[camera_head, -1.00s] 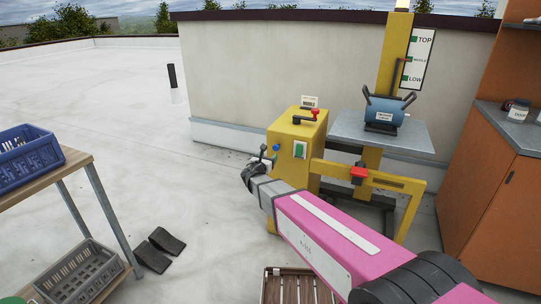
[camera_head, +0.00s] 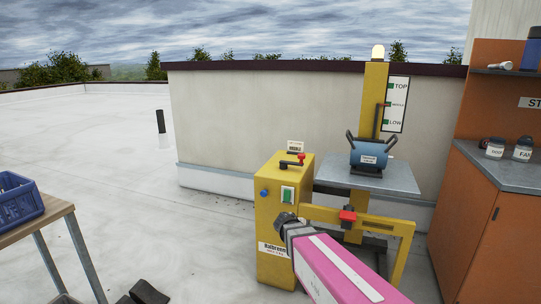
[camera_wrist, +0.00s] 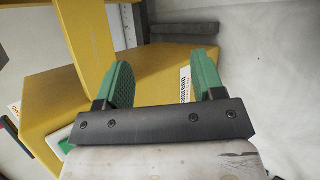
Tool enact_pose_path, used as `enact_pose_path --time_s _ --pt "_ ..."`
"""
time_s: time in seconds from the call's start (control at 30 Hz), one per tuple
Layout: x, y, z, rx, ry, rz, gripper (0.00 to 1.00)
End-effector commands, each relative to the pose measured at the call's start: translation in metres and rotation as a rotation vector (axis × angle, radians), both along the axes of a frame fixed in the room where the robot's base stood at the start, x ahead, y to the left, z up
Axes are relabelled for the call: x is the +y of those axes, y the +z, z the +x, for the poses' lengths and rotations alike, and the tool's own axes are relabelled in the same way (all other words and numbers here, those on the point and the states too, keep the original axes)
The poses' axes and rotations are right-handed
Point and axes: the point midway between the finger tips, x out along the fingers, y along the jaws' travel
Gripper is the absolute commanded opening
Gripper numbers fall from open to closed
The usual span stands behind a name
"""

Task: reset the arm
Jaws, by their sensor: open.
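My pink arm reaches up from the bottom of the head view, in front of the yellow lift machine (camera_head: 268,215). In the wrist view my gripper (camera_wrist: 160,82) has its two green fingers apart with nothing between them. The yellow housing of the machine lies behind the fingers there. In the head view the gripper end is small and its fingers are hidden, so I cannot tell whether it touches the machine.
A blue handled unit (camera_head: 370,157) rests on the grey lift platform (camera_head: 400,180). An orange cabinet (camera_head: 490,225) stands at the right. A wooden bench (camera_head: 40,228) with a blue crate (camera_head: 18,203) stands at the left. The roof floor (camera_head: 110,160) between is largely open.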

Motion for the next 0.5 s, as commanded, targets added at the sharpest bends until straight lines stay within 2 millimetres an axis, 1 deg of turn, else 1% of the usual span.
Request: enact_pose_path --time_s 0.03,0.1,0.17,0.2,0.33,0.4,0.5 --pt "-0.015 -0.004 -0.021 -0.002 -0.102 0.094 0.62" --pt "-0.027 -0.013 -0.044 -0.007 -0.255 0.234 0.62" --pt "-0.034 -0.019 -0.064 -0.008 -0.387 0.35 0.62" --pt "-0.037 -0.022 -0.077 -0.007 -0.475 0.423 0.62" --pt "-0.041 -0.027 -0.112 0.002 -0.744 0.638 0.62" --pt "-0.04 -0.028 -0.126 0.011 -0.863 0.728 0.62" --pt "-0.037 -0.027 -0.139 0.023 -0.989 0.82 0.62"
